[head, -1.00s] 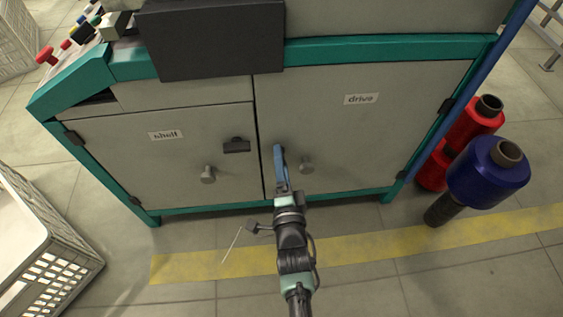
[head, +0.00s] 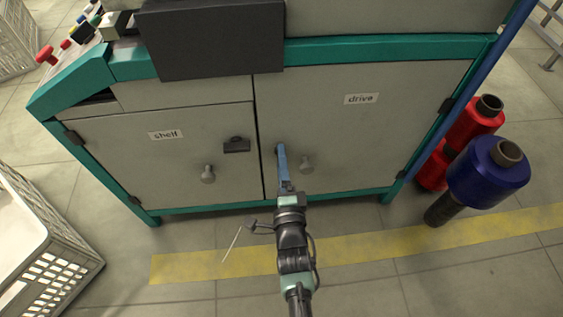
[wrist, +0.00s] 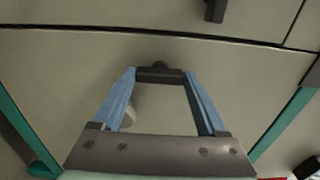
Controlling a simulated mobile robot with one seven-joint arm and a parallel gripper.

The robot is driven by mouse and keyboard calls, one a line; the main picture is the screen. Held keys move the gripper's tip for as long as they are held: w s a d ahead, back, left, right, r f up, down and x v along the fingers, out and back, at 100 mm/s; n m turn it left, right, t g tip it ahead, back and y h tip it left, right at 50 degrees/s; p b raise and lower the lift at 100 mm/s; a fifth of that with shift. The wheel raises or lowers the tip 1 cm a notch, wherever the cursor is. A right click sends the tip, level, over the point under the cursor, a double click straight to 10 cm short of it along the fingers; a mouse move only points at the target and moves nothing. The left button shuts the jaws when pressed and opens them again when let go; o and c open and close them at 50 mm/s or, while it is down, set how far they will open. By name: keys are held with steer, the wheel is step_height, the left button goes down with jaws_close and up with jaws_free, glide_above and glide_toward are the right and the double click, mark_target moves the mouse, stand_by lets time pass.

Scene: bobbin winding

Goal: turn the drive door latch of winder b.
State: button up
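The drive door (head: 370,125) of the grey cabinet is closed and labelled "drive". My gripper (head: 280,148) is at the door's left edge, hiding most of its latch in the head view. In the wrist view the latch, a dark bar with a round boss (wrist: 160,74), lies between the tips of my two blue fingers (wrist: 160,76). The fingers stand wide apart. The bar spans nearly the whole gap, and I cannot tell whether they touch its ends. The bar runs across the wrist picture, at right angles to the shelf latch.
A round knob (head: 306,164) is right of my fingers. The shelf door (head: 150,170) with its latch (head: 236,145) is to the left. Red spools (head: 475,125) and a blue spool (head: 490,172) stand at the right. A white crate (head: 60,265) is at lower left.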

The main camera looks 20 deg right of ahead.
steer(key=o, duration=0.4)
steer(key=shift+c, duration=0.2)
steer(key=shift+s, duration=0.1)
steer(key=p+v, duration=0.5)
steer(key=v, duration=0.7)
steer(key=shift+s, duration=0.35)
steer(key=shift+a, duration=0.1)
